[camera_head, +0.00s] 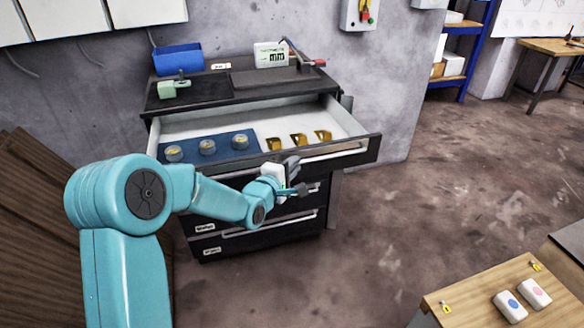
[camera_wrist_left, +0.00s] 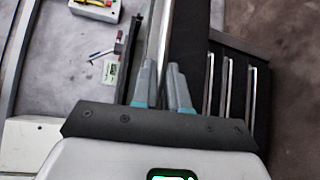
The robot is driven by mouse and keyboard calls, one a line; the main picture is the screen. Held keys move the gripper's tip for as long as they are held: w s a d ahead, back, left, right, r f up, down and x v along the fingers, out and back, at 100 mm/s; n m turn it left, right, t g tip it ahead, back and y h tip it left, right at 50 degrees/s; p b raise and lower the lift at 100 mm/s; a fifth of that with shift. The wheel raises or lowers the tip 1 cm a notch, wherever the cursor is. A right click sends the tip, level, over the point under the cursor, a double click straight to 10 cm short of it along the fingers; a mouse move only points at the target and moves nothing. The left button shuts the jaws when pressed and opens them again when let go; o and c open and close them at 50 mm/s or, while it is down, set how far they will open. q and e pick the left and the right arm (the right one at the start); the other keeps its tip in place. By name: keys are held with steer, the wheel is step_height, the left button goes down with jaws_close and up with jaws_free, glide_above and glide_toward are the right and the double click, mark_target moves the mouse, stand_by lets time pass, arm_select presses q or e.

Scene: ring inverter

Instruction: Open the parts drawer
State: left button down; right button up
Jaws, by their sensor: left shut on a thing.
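The parts drawer (camera_head: 365,154) is the top drawer of a black cabinet and stands pulled out, its white inside showing. In it, several clear round containers sit on a blue mat (camera_head: 240,143) at the left, and yellow brackets (camera_head: 299,139) lie to the right. My left gripper (camera_head: 293,172) is at the drawer's front and shut on its long metal handle (camera_head: 330,150). In the left wrist view the fingers (camera_wrist_left: 160,88) stand on either side of the handle bar (camera_wrist_left: 165,38). My right gripper is not in view.
The cabinet top (camera_head: 200,92) holds a blue bin (camera_head: 178,60), a small green device (camera_head: 174,87) and a white box (camera_head: 271,55). Lower drawers (camera_head: 258,238) are shut. A wooden table (camera_head: 470,298) with two white blocks stands at the lower right. The floor between is clear.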

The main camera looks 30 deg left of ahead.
arm_select(q)
steer(key=shift+f, duration=0.1)
steer(key=c, duration=1.1)
jaws_free()
steer(key=shift+a, duration=0.1)
steer(key=shift+c, duration=0.2)
steer(key=s+d+r, duration=0.1)
steer(key=s+r, duration=0.1)
steer(key=s, duration=1.4)
steer(key=shift+r+b, duration=0.15)
steer(key=shift+b, duration=0.3)
steer(key=shift+d, duration=0.1)
